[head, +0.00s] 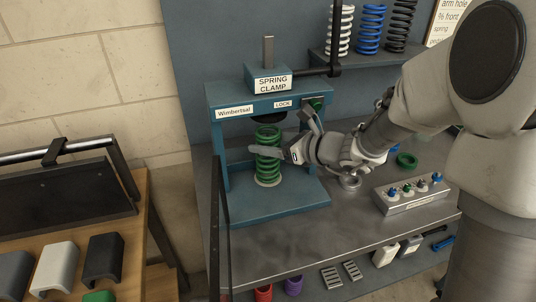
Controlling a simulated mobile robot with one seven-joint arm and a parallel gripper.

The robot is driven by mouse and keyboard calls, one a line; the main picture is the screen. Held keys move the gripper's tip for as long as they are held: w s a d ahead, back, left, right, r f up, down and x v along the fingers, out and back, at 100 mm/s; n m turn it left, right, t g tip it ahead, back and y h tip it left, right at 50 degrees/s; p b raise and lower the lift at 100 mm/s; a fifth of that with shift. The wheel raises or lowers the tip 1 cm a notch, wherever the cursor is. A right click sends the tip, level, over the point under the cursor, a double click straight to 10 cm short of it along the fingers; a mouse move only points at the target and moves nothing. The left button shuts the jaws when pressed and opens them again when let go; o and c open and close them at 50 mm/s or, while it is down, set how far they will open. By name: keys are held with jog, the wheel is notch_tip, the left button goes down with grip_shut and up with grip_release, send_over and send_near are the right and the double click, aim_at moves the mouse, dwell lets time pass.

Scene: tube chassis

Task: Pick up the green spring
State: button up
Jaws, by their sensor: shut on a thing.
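The green spring (268,158) stands upright inside the blue spring clamp (312,197), on a pale round seat on the clamp's base. My gripper (268,150) reaches in from the right and is shut on the spring, with one grey finger showing across its front and out to the left. The far finger is hidden behind the spring. The spring's top is close under a dark disc of the clamp; I cannot tell if they touch.
White, blue and black springs (371,28) stand on a shelf at the upper right. A box with several coloured knobs (412,205) and a green ring (406,160) are on the grey bench (345,235). The clamp's uprights flank the spring. A wooden table (140,265) stands at left.

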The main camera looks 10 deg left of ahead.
grip_shut()
jog(key=shift+r, duration=0.1)
